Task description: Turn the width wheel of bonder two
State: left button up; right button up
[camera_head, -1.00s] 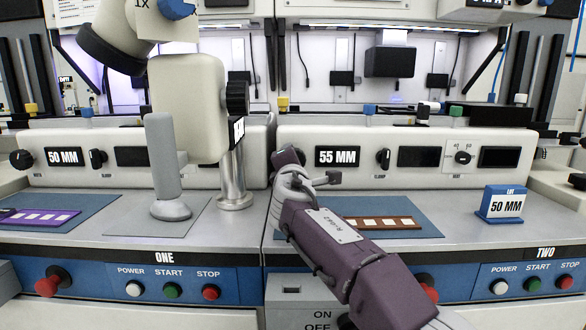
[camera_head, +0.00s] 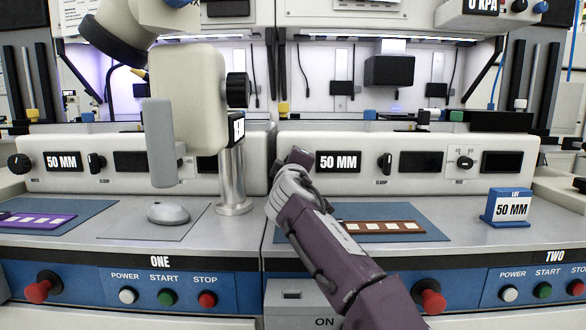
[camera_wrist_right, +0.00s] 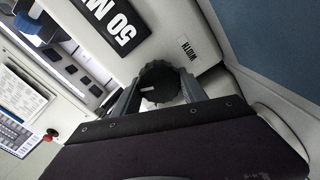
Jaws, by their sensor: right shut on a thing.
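Bonder two's width wheel is a dark ridged knob with a white mark, labelled WIDTH; it shows in the right wrist view (camera_wrist_right: 160,84). My right gripper (camera_wrist_right: 158,90) is shut on it, with a finger on each side. In the head view my right gripper (camera_head: 298,160) reaches the front panel of bonder two (camera_head: 450,138) and hides the wheel. The width display (camera_head: 338,161) beside it reads 50 MM. The lot card (camera_head: 511,208) on bonder two's table also reads 50 MM. My left gripper is not in view.
Bonder one, with a 50 MM display (camera_head: 63,162), stands at the left. A microscope (camera_head: 187,105) on a post rises left of my right arm. A brown strip (camera_head: 380,227) lies on a blue mat behind my forearm. Red buttons (camera_head: 428,297) line the front.

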jog(key=shift+f+m, duration=0.1)
jog(key=shift+m, duration=0.5)
jog(key=o, duration=1.1)
jog(key=s+b, duration=0.3)
jog(key=s, duration=0.5)
jog(key=shift+s, duration=0.55)
